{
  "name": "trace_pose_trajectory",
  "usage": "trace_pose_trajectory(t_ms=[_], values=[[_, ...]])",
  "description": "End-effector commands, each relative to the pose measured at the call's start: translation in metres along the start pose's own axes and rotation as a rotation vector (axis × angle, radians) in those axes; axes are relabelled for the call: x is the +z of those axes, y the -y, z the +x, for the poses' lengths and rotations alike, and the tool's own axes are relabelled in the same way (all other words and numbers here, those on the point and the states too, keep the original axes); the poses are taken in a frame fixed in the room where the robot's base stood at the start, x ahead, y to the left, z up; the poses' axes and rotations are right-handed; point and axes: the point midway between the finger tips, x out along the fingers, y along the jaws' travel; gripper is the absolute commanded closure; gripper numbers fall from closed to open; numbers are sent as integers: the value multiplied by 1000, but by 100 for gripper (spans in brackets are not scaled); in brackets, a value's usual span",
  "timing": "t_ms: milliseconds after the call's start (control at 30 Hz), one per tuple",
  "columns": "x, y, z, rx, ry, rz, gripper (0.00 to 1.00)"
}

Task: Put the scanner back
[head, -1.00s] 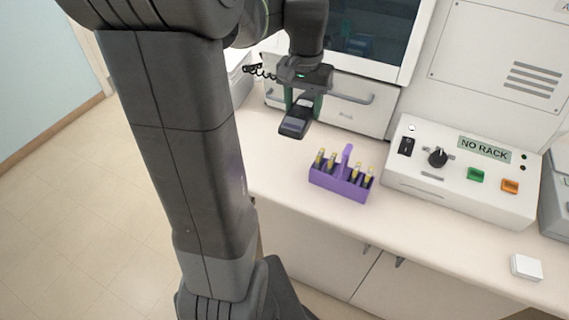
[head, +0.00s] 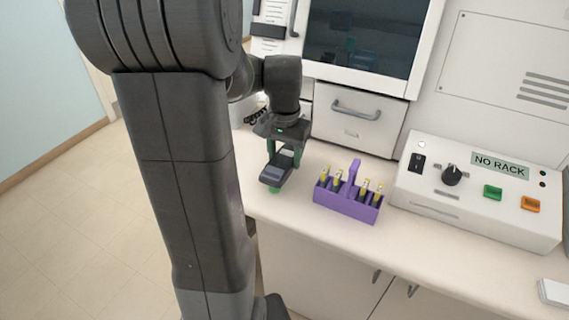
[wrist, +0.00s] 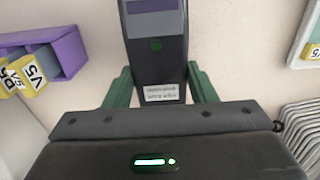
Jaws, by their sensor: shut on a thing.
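The scanner (head: 277,172) is a dark handheld device with a grey-blue face. My gripper (head: 284,156) is shut on it, with the green fingers on either side of its body. The scanner is over the counter, left of the purple rack; its exact height is hard to tell. In the wrist view the scanner (wrist: 155,75) points away from my gripper (wrist: 162,92), showing a purple-grey screen, a green button and a white label. I cannot make out a holder for the scanner in these views.
A purple rack (head: 345,204) with several yellow-capped items stands on the counter (head: 300,222). A white control box (head: 478,200) reading "NO RACK" is to its right. Black coils (head: 256,113) show behind my gripper. A drawer cabinet (head: 350,122) stands behind.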

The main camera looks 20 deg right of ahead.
Motion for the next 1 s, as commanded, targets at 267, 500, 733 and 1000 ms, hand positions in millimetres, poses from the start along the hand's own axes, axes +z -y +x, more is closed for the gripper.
trace_pose_trajectory(t_ms=[267,500,733,1000], values=[[0,0,28,0,1,0,77],[0,0,28,0,1,0,77],[0,0,30,0,1,0,27],[0,0,28,0,1,0,27]])
